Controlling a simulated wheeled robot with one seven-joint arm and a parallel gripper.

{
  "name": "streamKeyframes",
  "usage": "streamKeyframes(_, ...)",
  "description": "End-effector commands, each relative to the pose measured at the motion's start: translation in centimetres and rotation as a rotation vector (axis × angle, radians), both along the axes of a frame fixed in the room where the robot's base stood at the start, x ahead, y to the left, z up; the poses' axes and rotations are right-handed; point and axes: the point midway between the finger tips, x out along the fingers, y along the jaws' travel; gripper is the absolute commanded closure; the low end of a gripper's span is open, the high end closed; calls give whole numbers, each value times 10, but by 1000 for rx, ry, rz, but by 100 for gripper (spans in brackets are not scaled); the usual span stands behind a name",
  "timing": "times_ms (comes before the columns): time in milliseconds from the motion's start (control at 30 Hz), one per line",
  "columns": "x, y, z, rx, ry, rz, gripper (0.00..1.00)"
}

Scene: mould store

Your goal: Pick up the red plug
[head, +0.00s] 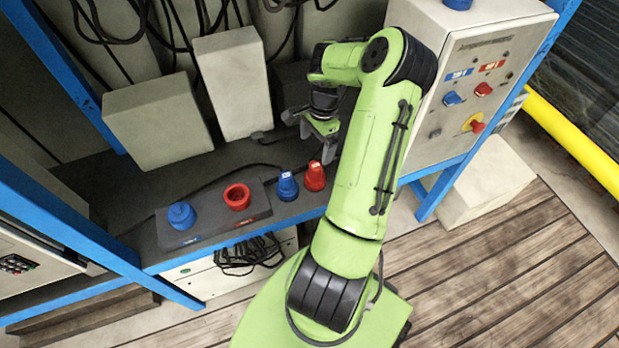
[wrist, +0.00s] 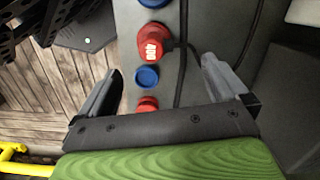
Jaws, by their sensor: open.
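The red plug (head: 315,176) stands on the dark grey shelf just right of the blue plug (head: 287,185). In the wrist view the red plug (wrist: 150,46) shows a pale label and a dark cable, just beyond the fingertips and roughly between their lines. My gripper (head: 318,124) is open and empty, above and behind the red plug in the head view. Its two fingers also show in the wrist view (wrist: 161,70). The plug's lower part is hard to make out there.
A blue socket (head: 181,215) and a red socket (head: 237,196) sit on a grey block left of the plugs. Pale boxes (head: 160,120) stand behind. A control box (head: 470,85) stands right. In the wrist view a round blue piece (wrist: 146,77) and a red piece (wrist: 147,104) lie nearer.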

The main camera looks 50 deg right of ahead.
Motion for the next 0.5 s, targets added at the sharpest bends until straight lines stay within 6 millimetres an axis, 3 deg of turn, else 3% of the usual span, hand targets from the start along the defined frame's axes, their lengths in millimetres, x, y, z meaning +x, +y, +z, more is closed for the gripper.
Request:
streamKeyframes(33,0,3,-18,5,2,0,0)
streamKeyframes(100,1,5,-34,5,1,2,0)
streamKeyframes(300,2,7,-57,1,0,2,0)
streamKeyframes(500,2,10,-96,3,1,3,0)
